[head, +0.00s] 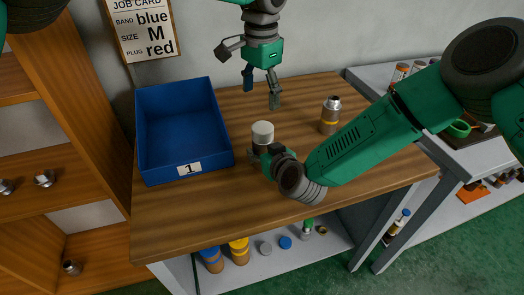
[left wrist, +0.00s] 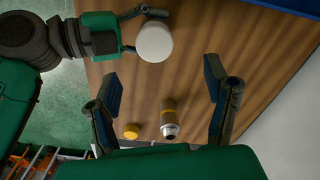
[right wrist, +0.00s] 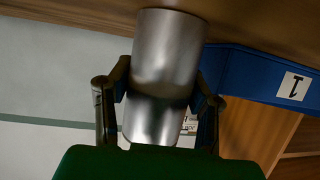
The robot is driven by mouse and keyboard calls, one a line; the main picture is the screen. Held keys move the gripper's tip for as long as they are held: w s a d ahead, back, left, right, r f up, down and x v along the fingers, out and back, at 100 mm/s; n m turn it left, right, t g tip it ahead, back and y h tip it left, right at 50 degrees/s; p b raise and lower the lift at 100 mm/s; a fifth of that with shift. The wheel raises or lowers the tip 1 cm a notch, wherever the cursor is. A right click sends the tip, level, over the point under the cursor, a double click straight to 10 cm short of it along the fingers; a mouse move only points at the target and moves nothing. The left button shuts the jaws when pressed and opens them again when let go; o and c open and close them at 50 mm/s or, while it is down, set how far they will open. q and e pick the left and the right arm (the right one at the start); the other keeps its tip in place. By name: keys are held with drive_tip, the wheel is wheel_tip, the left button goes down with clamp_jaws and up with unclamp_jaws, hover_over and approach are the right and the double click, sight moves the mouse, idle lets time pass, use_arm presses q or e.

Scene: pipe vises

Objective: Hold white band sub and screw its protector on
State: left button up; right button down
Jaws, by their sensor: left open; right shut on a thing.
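My right gripper (head: 262,152) is shut on a sub low over the table, upright. The sub's bare metal side (right wrist: 162,75) fills the middle of the right wrist view, between the fingers. Its top is covered by a white, cap-like piece (head: 262,130), which also shows as a white disc in the left wrist view (left wrist: 154,42). No band or thread shows under this white piece, and I cannot tell how tightly it sits. My left gripper (head: 261,88) is open and empty, fingers pointing down, above and behind the held sub. Its spread fingers show in the left wrist view (left wrist: 165,100).
A yellow-banded sub (head: 329,116) stands on the wooden table, right of the grippers. A loose yellow cap (left wrist: 131,131) lies near it. A blue bin marked 1 (head: 160,173) stands at left. The shelf below (head: 290,262) holds several subs and caps. The table's front is clear.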

drive_tip(key=shift+s+a+f, duration=0.1)
drive_tip(key=shift+f, duration=0.05)
use_arm(q)
drive_tip(key=shift+r, duration=0.65)
use_arm(e)
drive_tip(key=c, duration=0.7)
unclamp_jaws()
use_arm(q)
drive_tip(key=shift+a, duration=0.1)
use_arm(e)
drive_tip(key=v, duration=1.1)
drive_tip(key=shift+s+d+r, duration=0.2)
drive_tip(key=shift+s+r, duration=0.05)
drive_tip(key=shift+s, duration=0.05)
